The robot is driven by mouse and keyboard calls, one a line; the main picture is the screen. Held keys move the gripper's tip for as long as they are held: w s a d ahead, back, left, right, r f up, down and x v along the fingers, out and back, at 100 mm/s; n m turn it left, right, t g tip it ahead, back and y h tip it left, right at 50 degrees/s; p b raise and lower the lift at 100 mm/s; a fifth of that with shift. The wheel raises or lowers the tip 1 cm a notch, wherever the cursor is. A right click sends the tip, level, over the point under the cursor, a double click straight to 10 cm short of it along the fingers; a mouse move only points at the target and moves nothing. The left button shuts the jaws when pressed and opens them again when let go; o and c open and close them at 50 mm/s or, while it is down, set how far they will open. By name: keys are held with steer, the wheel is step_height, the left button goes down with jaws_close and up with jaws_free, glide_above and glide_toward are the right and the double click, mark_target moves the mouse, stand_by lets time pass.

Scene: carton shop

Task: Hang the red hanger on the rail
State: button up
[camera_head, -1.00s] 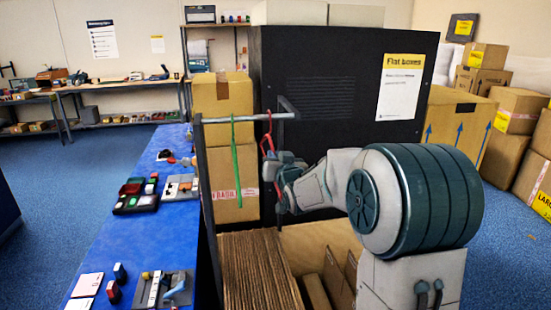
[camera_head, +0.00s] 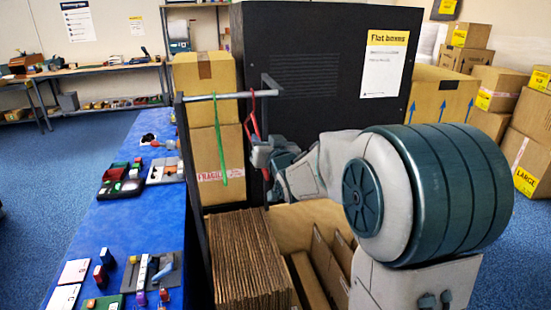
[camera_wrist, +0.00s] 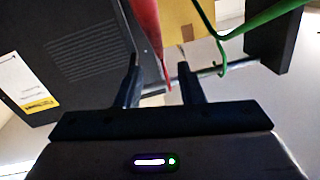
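The red hanger (camera_head: 252,122) is at the rail (camera_head: 230,96), right of the green hanger (camera_head: 220,145). Its hook is at the bar and its body hangs below; the exact hook contact is too small to tell.
Brown flat cartons (camera_head: 238,262) stand in a bin below the rail. A black panel (camera_head: 310,120) is behind. A blue table (camera_head: 125,215) with tools and small trays runs along the left. Stacked cartons (camera_head: 205,95) stand behind the rail.

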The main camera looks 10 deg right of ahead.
steer(key=s+f+g, duration=0.5)
steer(key=s, duration=0.6)
steer(key=s+f+g+h+b, duration=0.1)
steer(key=s+f+g, duration=0.4)
steer(key=s, duration=0.7)
steer(key=s+f+g, duration=0.5)
steer(key=s, duration=0.6)
steer(key=shift+s+a+f+n+h, duration=0.35)
steer(key=shift+s+f+n+h, duration=0.05)
